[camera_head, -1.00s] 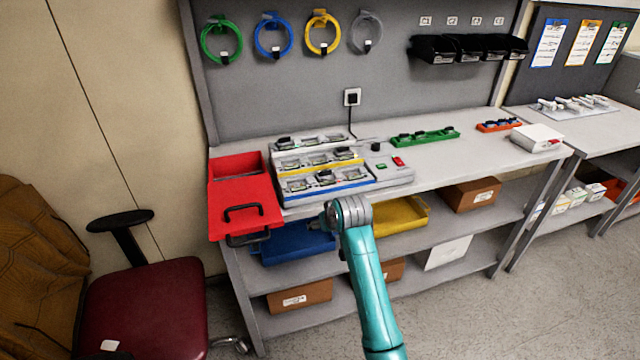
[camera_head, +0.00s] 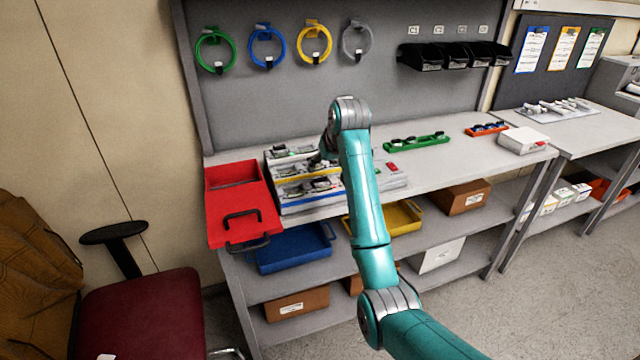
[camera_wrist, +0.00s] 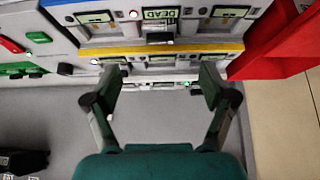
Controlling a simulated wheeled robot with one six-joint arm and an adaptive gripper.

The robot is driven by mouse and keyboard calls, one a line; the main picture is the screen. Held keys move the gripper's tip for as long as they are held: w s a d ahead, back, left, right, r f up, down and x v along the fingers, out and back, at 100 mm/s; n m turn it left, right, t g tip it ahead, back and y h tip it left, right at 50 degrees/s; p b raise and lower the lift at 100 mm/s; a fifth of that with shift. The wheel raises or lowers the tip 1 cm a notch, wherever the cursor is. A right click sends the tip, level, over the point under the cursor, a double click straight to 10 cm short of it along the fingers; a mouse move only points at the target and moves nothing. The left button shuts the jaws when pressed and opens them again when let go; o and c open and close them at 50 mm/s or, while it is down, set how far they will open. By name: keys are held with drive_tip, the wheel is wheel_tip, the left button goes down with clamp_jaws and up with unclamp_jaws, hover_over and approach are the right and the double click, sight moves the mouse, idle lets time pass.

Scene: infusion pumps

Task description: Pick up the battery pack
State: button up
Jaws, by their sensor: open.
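The stepped rack (camera_head: 325,208) on the bench has white, yellow and blue striped tiers holding several small units. It also shows in the wrist view (camera_wrist: 190,50). One unit there has a "DEAD" label (camera_wrist: 160,14) with a dark block (camera_wrist: 159,37) beside it. I cannot tell for certain which part is the battery pack. My gripper (camera_wrist: 160,80) is open and empty, its fingers spread on either side of a white-tier unit (camera_wrist: 160,62). I cannot tell whether they touch it. In the head view my arm hides most of the gripper and part of the rack.
A red bin (camera_head: 238,205) stands close left of the rack. A green tray (camera_head: 418,142), an orange tray (camera_head: 487,129) and a white box (camera_head: 524,140) stand to the right on the bench. Cable loops and black bins hang on the panel behind.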

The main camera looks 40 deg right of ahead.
sight(321, 177)
drive_tip(key=shift+x, duration=4.15)
drive_tip(key=shift+s, duration=0.1)
drive_tip(key=c, duration=1.3)
wheel_tip(321, 177, up, 10)
drive_tip(key=shift+f, duration=0.1)
